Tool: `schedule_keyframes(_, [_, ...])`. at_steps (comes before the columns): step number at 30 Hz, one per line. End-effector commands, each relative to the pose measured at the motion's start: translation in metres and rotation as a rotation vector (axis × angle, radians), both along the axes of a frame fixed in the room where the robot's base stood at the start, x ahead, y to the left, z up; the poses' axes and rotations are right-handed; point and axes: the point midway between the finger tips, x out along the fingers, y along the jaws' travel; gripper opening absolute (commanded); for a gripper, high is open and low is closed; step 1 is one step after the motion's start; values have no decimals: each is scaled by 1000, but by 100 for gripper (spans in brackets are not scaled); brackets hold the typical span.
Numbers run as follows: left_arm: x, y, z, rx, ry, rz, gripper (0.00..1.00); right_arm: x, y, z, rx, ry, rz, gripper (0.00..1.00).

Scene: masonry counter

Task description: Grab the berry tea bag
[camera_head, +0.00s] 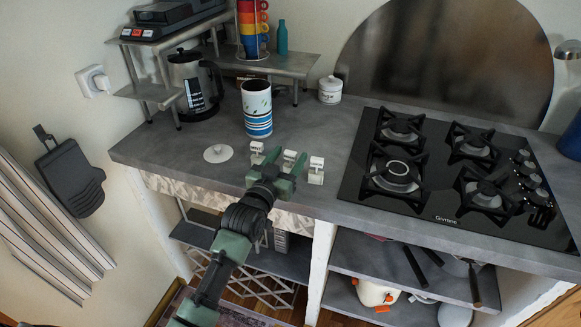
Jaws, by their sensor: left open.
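Three small tea bags with white lettered tags stand in a row near the counter's front edge: a left one (257,148), a middle one (290,155) and a right one (316,164). The lettering is too small for me to tell surely which is berry. My left gripper (286,163) is open, its green fingers over the counter's front edge, around or just in front of the middle tea bag. The fingers hide parts of the left and middle bags. I cannot tell whether they touch any. My right gripper is not in view.
A striped cup (257,110) stands behind the tea bags, with a white round lid (218,153) to the left. A kettle (193,85), a small white jar (330,90) and a shelf (285,64) with stacked mugs (252,28) are farther back. A gas hob (450,178) fills the right.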

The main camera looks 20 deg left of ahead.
Motion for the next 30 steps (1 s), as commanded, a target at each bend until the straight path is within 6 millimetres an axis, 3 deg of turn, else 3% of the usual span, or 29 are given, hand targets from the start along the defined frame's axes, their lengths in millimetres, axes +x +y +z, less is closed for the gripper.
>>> schedule_keyframes(6, [30,-5,1,0,-1,0,56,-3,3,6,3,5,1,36])
schedule_keyframes(15, [36,-6,-1,0,0,0,56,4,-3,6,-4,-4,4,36])
schedule_keyframes(16, [36,-6,-1,0,0,0,54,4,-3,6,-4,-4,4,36])
schedule_keyframes(22, [35,-6,-1,0,0,0,0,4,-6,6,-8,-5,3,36])
schedule_keyframes(30, [35,-6,0,0,-1,0,0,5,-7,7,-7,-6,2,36])
